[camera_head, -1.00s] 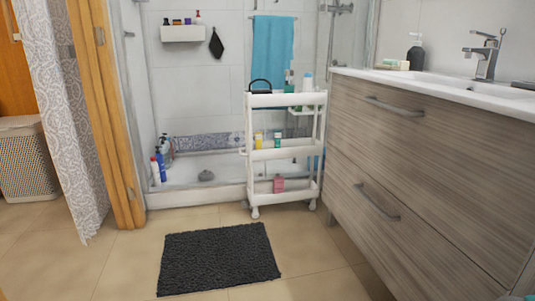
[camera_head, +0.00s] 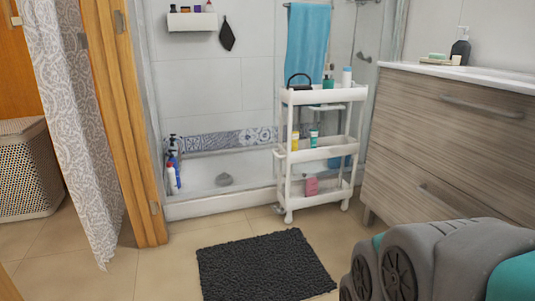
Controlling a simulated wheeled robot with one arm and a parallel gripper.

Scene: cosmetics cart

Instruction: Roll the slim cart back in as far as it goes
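The slim white cart (camera_head: 318,97) stands upright on wheels in front of the shower, just left of the wood-fronted vanity. It has three tiers. A black-handled item, a green bottle and a white bottle stand on top, yellow and green tubes on the middle tier, and a pink item (camera_head: 311,186) on the bottom. A handle bar sticks out at its left side. A grey and teal part of my body fills the lower right corner. My gripper's fingers do not show.
The vanity (camera_head: 440,130) with drawer handles is at the right. A dark mat (camera_head: 264,266) lies on the floor before the cart. The shower tray (camera_head: 215,203) is behind. A wooden door frame (camera_head: 134,120) and patterned curtain (camera_head: 75,120) stand left. Tiled floor is clear around the mat.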

